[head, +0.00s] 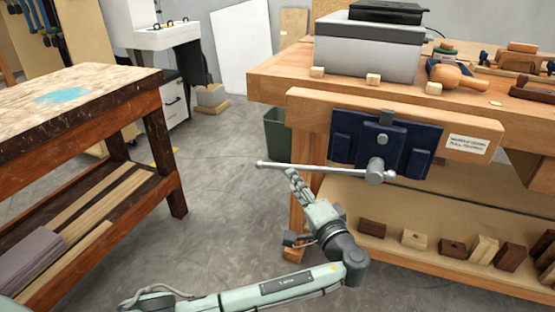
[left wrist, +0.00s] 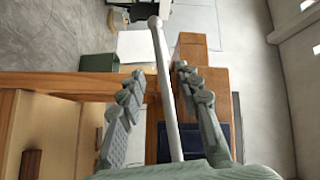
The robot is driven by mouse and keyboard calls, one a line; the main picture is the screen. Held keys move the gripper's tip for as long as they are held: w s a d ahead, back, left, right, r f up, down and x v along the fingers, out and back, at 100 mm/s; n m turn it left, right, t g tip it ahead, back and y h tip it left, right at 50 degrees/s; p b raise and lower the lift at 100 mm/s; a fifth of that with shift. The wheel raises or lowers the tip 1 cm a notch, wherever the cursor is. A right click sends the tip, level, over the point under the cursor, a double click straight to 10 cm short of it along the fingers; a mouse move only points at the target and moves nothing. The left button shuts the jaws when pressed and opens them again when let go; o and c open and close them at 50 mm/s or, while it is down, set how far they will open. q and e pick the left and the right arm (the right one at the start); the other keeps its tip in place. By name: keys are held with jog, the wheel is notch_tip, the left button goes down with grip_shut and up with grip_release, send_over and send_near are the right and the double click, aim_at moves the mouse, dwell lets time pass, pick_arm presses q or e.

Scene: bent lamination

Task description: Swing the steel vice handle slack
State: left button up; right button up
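The steel vice handle (head: 315,168) is a long grey bar, nearly level, with a ball at its left end (head: 260,164). It passes through a round steel hub (head: 375,171) in front of the dark blue vice plate (head: 341,136) on the bench's front. My left gripper (head: 293,178) is at the left half of the bar, reaching up from below. In the left wrist view, the handle (left wrist: 164,75) runs between the two spread fingers of the left gripper (left wrist: 158,82), with gaps visible on both sides. My right gripper is not in view.
The wooden workbench (head: 273,92) carries a grey case (head: 365,55) and wooden tools. Wood blocks lie on its lower shelf (head: 345,195). A green bin (head: 277,133) stands behind the handle's left half. A worn table (head: 110,120) stands left, with open floor between.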

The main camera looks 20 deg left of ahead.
aim_at(283, 167)
pick_arm(q)
jog(key=x, duration=0.6)
jog(key=shift+w+a+r, duration=0.1)
jog(key=shift+w+a, duration=0.1)
jog(key=shift+a, duration=0.05)
jog(key=shift+w+a, duration=0.3)
jog(key=shift+c, duration=0.2)
jog(key=c, duration=0.7)
grip_shut()
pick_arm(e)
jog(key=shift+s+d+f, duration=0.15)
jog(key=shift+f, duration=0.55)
